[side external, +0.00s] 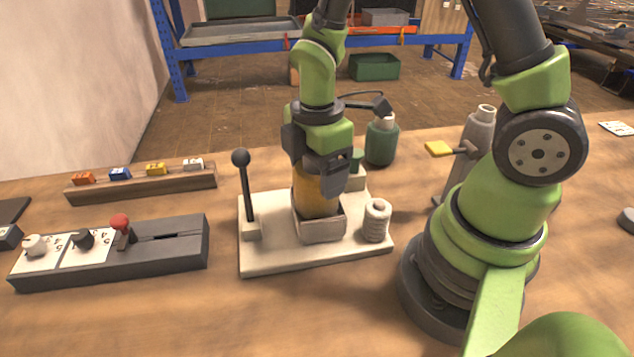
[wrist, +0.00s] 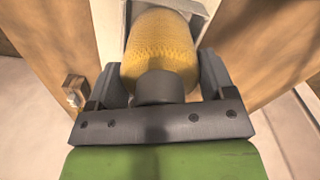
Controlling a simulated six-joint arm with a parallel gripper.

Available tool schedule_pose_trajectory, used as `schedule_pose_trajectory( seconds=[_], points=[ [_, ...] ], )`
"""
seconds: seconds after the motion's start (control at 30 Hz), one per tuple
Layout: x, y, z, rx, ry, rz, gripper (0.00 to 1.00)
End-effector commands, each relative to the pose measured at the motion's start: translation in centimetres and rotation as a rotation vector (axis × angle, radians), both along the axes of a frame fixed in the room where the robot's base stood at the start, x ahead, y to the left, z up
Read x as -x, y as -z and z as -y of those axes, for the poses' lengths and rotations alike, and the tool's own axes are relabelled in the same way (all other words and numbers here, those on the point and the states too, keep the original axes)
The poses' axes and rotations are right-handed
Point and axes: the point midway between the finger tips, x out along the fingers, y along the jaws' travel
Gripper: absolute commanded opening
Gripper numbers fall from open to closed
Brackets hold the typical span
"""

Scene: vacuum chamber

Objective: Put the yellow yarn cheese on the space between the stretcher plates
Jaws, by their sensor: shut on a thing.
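The yellow yarn cheese (side external: 312,197) is upright between the jaws of my gripper (side external: 322,168). In the wrist view the knitted yellow cheese (wrist: 160,42) sits between the two fingers of my gripper (wrist: 163,78), which is shut on it. Its lower end is at a pale, square, low-walled holder (side external: 321,231) on a cream base plate (side external: 275,262); I take its walls to be the stretcher plates. The near wall hides the cheese's bottom, so I cannot tell whether it rests on the base. A pale holder edge (wrist: 199,12) also shows in the wrist view.
A black-knobbed lever (side external: 246,190) stands left of the holder and a white ribbed spool (side external: 376,220) right of it. A green bottle (side external: 381,142) is behind. A dark control box (side external: 170,255) and a wooden rack (side external: 140,184) lie left. A grey bottle (side external: 478,135) stands right.

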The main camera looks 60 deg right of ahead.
Motion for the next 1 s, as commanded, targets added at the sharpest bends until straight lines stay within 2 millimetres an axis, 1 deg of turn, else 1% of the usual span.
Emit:
schedule_pose_trajectory(
  seconds=[0.03, 0.1, 0.2, 0.6, 0.63, 0.67, 0.7, 0.73, 1.0],
  points=[
    [0.1, 0.9, 0.0, 0.001, -0.001, -0.008, 0.49],
    [0.1, 1.8, 0.0, 0.000, 0.000, -0.007, 0.49],
    [0.1, 2.6, 0.0, 0.001, 0.000, -0.004, 0.49],
    [0.0, 3.1, 0.0, 0.000, 0.000, -0.001, 0.49],
    [0.0, 3.0, 0.0, 0.000, 0.000, 0.000, 0.83],
    [0.0, 3.0, 0.0, 0.000, 0.000, 0.000, 0.89],
    [0.0, 3.0, 0.0, 0.000, 0.000, 0.000, 0.99],
    [0.0, 3.0, 0.0, 0.000, 0.000, 0.000, 1.00],
    [0.0, 2.8, 0.0, 0.000, 0.000, 0.001, 1.00]
  ],
)
